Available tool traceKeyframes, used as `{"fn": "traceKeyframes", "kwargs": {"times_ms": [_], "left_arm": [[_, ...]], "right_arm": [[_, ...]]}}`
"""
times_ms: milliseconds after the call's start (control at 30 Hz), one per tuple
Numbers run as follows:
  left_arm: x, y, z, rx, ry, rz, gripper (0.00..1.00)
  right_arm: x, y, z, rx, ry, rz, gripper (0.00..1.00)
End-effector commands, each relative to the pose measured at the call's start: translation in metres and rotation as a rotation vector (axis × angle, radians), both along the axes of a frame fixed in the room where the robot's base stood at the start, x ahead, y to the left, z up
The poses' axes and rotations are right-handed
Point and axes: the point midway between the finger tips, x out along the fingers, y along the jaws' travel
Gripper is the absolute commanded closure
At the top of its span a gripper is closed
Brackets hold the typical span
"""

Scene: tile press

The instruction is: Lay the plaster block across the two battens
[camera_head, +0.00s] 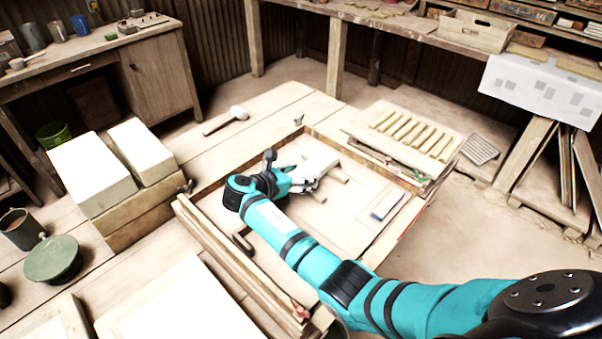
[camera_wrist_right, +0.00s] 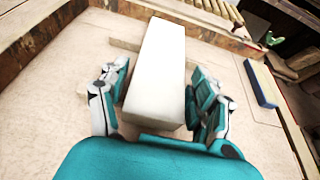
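The plaster block (camera_head: 318,164) is a white bar inside the low wooden frame on the bench; the right wrist view shows it lengthwise (camera_wrist_right: 160,65). One pale batten (camera_head: 336,173) sticks out beside it, and another short one (camera_head: 313,194) shows nearer the arm. In the right wrist view a batten end (camera_wrist_right: 125,45) shows left of the block. The block seems to lie crosswise over the battens, but their contact is hidden. My right gripper (camera_wrist_right: 160,100) is open around the block's near end, with a gap at the left finger. My left gripper is out of view.
The wooden frame (camera_head: 232,158) surrounds the work area. A blue-edged float (camera_head: 389,205) lies at its right. Slats on a board (camera_head: 415,132) stand behind, and a mallet (camera_head: 227,120) lies at the back left. Large white blocks (camera_head: 92,172) stand at left.

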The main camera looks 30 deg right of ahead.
Motion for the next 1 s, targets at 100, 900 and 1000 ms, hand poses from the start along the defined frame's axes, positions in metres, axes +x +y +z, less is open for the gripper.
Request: {"fn": "traceKeyframes", "kwargs": {"times_ms": [100,900,1000], "left_arm": [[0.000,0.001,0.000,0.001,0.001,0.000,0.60],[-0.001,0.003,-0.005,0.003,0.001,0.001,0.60],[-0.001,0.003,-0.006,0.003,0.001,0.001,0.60]], "right_arm": [[0.000,0.000,0.000,0.000,0.000,0.000,0.24],[-0.028,0.082,0.042,0.003,-0.002,0.001,0.24],[-0.032,0.094,0.047,0.000,-0.001,0.001,0.24]]}}
